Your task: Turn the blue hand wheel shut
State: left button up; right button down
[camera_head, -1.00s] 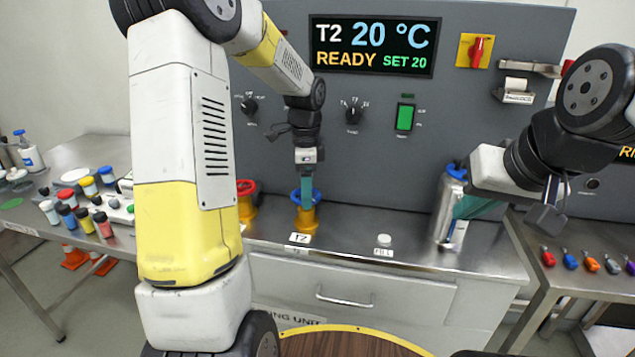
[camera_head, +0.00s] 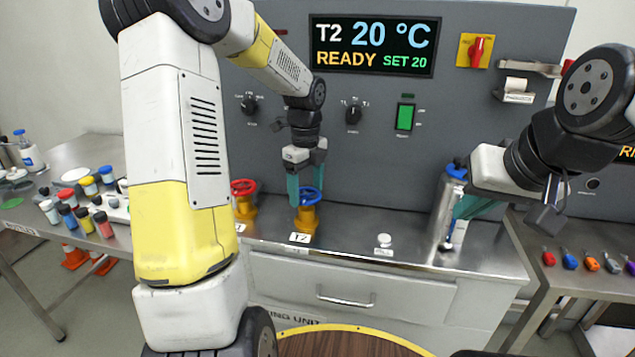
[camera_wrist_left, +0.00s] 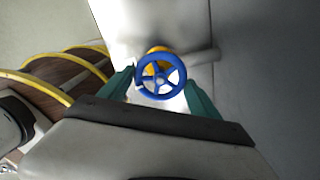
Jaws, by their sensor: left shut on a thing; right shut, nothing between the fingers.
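The blue hand wheel (camera_head: 310,196) sits on a yellow valve body (camera_head: 306,218) on the steel bench, behind the label T2. In the left wrist view the blue hand wheel (camera_wrist_left: 161,76) lies between the two green fingers. My left gripper (camera_head: 306,190) points down at the wheel from above, with one finger on each side, shut on its rim. My right gripper (camera_head: 460,212) is shut and empty at the right, beside the silver flask; its fingertips are partly hard to make out.
A red hand wheel (camera_head: 243,187) on a yellow valve stands close to the left. A silver flask (camera_head: 449,200) with a blue cap stands to the right. The display (camera_head: 375,47) reads T2, 20 °C, READY, SET 20. The bench between the valve and flask is mostly clear.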

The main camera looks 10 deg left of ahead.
aim_at(307, 194)
pick_arm(q)
jog(key=shift+w+r, duration=0.1)
dwell(0.4)
jog(key=o, duration=1.4)
jog(key=shift+c, duration=0.2)
notch_tip(307, 194, up, 8)
jog(key=shift+f, duration=0.25)
jog(key=shift+r, duration=0.1)
